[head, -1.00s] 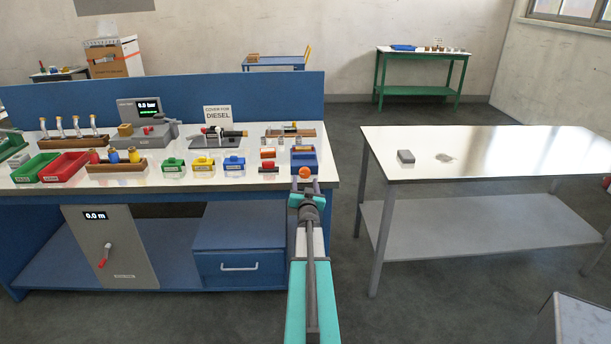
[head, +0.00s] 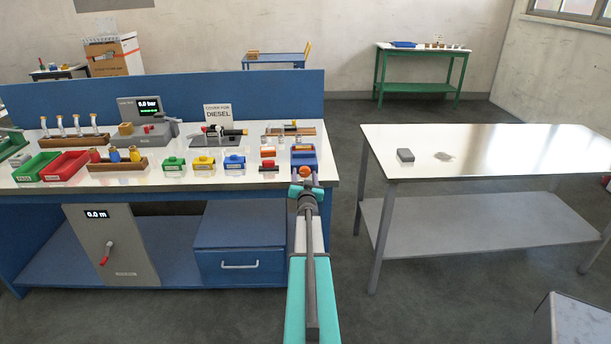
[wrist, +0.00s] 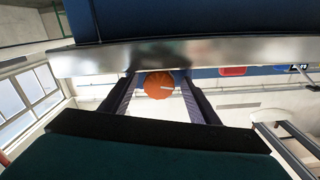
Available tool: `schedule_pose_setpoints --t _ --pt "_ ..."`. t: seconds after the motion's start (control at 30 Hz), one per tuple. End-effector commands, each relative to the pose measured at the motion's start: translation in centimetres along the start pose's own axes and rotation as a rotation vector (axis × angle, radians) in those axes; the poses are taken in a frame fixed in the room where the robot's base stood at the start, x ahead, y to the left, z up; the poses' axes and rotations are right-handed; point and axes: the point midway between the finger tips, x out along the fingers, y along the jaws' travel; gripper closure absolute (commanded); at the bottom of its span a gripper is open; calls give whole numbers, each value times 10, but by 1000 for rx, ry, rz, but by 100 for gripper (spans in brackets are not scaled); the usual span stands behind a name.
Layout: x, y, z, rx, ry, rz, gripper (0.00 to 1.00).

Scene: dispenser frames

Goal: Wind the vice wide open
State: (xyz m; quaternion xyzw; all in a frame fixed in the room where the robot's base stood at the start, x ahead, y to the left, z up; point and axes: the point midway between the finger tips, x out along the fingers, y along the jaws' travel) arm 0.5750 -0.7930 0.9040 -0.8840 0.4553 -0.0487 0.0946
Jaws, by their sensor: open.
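The blue vice (head: 312,157) sits at the right front corner of the blue workbench's white top. A round orange knob (head: 305,171) faces me at its front. My gripper (head: 305,182) is just in front of the knob at the bench edge, partly covering the vice's lower front. In the wrist view my gripper (wrist: 160,92) is open, with a dark finger on either side of the orange knob (wrist: 158,85). The fingers look apart from the knob; how deep it sits between them is hard to tell. The vice's jaw gap is too small to make out.
Coloured bins (head: 66,167), a pressure unit (head: 150,130) and a sign reading DIESEL (head: 217,115) are farther left. A white-topped table (head: 500,150) stands to the right, across a floor gap.

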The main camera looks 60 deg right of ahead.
Motion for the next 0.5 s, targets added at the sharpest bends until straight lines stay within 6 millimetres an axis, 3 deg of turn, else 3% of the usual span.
schedule_pose_setpoints --t 0.1,0.33,0.5 --pt "0 0 0 0 0 0 48" --pt "0 0 0 0 0 0 86" --pt "0 -1 1 -6 0 -1 86"
